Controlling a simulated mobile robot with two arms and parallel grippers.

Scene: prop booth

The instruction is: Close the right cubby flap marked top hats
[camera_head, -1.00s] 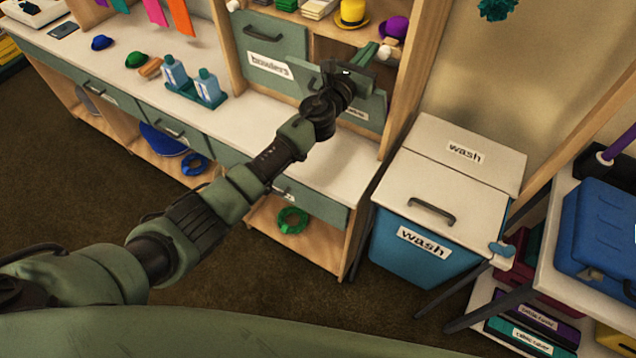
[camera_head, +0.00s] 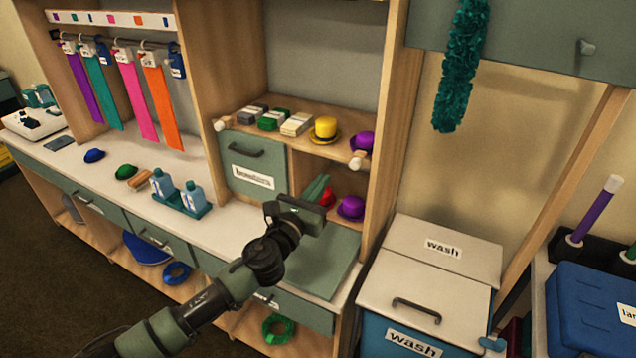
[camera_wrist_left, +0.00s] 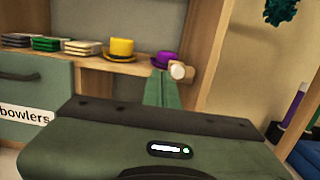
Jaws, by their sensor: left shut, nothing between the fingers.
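The right cubby flap (camera_head: 328,262) is open, folded down to lie nearly flat over the counter in the head view; its label does not show. Behind it the right cubby holds a red hat (camera_head: 327,197) and a purple hat (camera_head: 351,208). My left gripper (camera_head: 318,185) is shut and empty. Its green fingers point into the cubby's opening, above the flap, and its body hides part of the flap. The fingers (camera_wrist_left: 163,90) also show in the left wrist view, beside a round wooden peg (camera_wrist_left: 181,70). My right gripper is out of view.
The left cubby flap (camera_head: 240,150), labelled bowlers, is shut. The shelf above holds a yellow hat (camera_head: 325,129), a purple hat (camera_head: 362,143) and stacked boxes. Blue bottles in a tray (camera_head: 205,210) stand left on the counter. A wash bin (camera_head: 430,285) stands right.

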